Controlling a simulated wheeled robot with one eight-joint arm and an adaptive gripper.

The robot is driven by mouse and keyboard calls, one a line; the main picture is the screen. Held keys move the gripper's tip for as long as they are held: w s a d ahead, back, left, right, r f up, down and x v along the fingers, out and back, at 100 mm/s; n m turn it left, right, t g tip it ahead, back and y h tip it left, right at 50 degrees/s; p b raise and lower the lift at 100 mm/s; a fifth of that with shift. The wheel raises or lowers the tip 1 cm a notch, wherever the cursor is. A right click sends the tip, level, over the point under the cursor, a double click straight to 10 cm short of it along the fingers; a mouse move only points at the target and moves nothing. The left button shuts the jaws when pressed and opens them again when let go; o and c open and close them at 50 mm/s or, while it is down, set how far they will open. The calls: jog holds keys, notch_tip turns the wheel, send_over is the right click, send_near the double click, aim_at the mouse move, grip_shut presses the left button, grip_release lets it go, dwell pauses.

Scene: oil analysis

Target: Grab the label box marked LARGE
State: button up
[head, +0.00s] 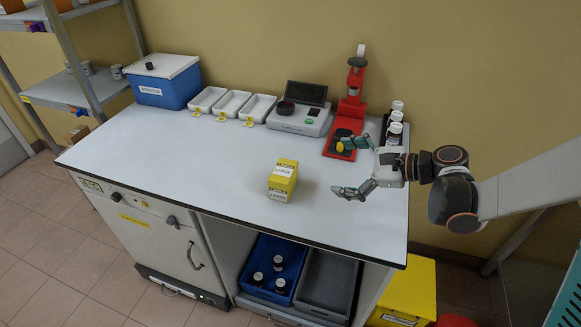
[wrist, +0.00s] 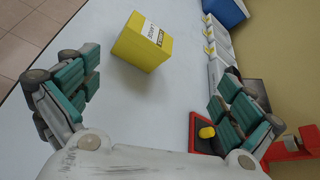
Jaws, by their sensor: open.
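The label box (head: 282,180) is yellow with white label patches and stands on the light worktop (head: 180,170), front of centre in the head view. Its lettering is too small to read with certainty. In the wrist view the box (wrist: 143,42) stands beyond the fingers, towards the upper middle. My gripper (head: 350,168) is open and empty, to the right of the box and apart from it. In the wrist view my gripper (wrist: 150,95) has its two teal-padded fingers spread wide, with bare worktop between them.
A grey instrument (head: 300,115), white trays (head: 232,104) and a blue bin (head: 165,85) line the back. The worktop left of the box is clear.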

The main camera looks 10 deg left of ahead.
jog(key=f+m+y, duration=0.1)
jog(key=a+f+m+y, duration=0.1)
jog(key=f, duration=0.1)
jog(key=w+a+f+m+g+y, duration=0.1)
jog(key=f, duration=0.1)
jog(key=shift+w+y, duration=0.1)
jog(key=shift+y, duration=0.3)
jog(key=shift+s+a+f+m+g+y, duration=0.15)
jog(key=shift+s+f+m+g+y, duration=0.1)
jog(key=shift+f+m+g+y, duration=0.3)
jog(key=b, duration=0.2)
send_near(283, 170)
jog(key=a, duration=0.4)
jog(key=shift+a, duration=0.4)
jog(key=a+b, duration=0.1)
jog(key=a, duration=0.1)
jog(key=a+b, duration=0.1)
jog(key=a, duration=0.2)
jog(key=shift+w+a+f, duration=0.1)
jog(key=shift+w+f, duration=0.15)
jog(key=c, duration=1)
